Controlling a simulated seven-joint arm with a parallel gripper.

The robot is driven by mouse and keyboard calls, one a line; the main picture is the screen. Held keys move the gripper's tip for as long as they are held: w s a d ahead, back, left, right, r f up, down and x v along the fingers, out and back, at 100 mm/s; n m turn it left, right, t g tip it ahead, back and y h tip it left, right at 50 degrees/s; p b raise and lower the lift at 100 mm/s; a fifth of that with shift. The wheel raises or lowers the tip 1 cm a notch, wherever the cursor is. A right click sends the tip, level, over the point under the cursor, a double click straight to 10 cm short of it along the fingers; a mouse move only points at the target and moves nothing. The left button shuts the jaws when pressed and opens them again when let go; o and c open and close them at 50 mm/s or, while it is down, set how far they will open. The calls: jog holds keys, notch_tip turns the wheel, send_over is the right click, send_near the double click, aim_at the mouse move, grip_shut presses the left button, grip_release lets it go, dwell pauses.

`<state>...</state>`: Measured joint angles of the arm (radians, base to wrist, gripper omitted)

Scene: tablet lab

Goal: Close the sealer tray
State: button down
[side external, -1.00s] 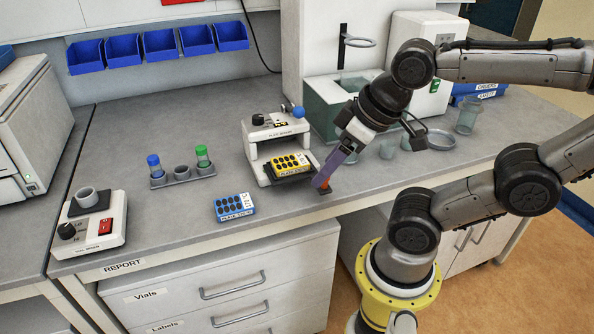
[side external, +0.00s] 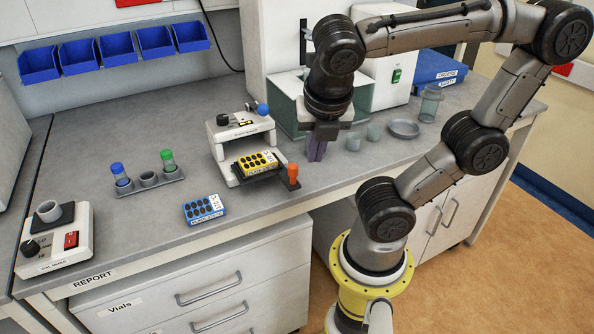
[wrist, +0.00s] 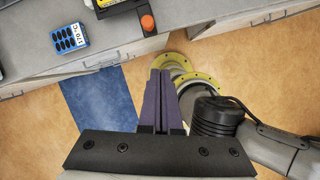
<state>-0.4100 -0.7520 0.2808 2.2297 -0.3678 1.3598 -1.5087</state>
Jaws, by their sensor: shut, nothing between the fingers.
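The white plate sealer (side external: 222,135) stands on the bench with a black knob and a blue ball on top. Its dark tray (side external: 270,176) sticks out at the front and carries a yellow plate (side external: 256,163). An upright orange knob (side external: 293,174) stands at the tray's outer end; it also shows at the top of the wrist view (wrist: 147,22). In the wrist view the closed purple fingers (wrist: 160,75) are over the floor.
A blue plate (side external: 204,208) lies on the bench left of the sealer. A rack with blue- and green-capped vials (side external: 150,181) stands farther left. Glassware, including a dish (side external: 404,129), stands right of my gripper. A vial mixer (side external: 52,250) is at the left front.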

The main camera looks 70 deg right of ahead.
aim_at(297, 172)
jog(key=shift+w+d+f+n, duration=0.35)
jog(key=shift+w+d+f, duration=0.45)
jog(key=shift+f, duration=0.8)
jog(key=shift+w+d+f+n, duration=0.3)
jog(key=shift+w+d+f, duration=0.5)
jog(key=shift+f, duration=0.75)
jog(key=shift+w+d+f+n, duration=0.35)
jog(key=shift+w+d+f, duration=0.45)
jog(key=shift+f, duration=0.8)
jog(key=shift+w+a, duration=0.1)
jog(key=shift+a, duration=0.05)
jog(key=w+d, duration=0.8)
jog(key=shift+w+d, duration=0.25)
jog(key=shift+d, duration=0.05)
jog(key=shift+r, duration=0.1)
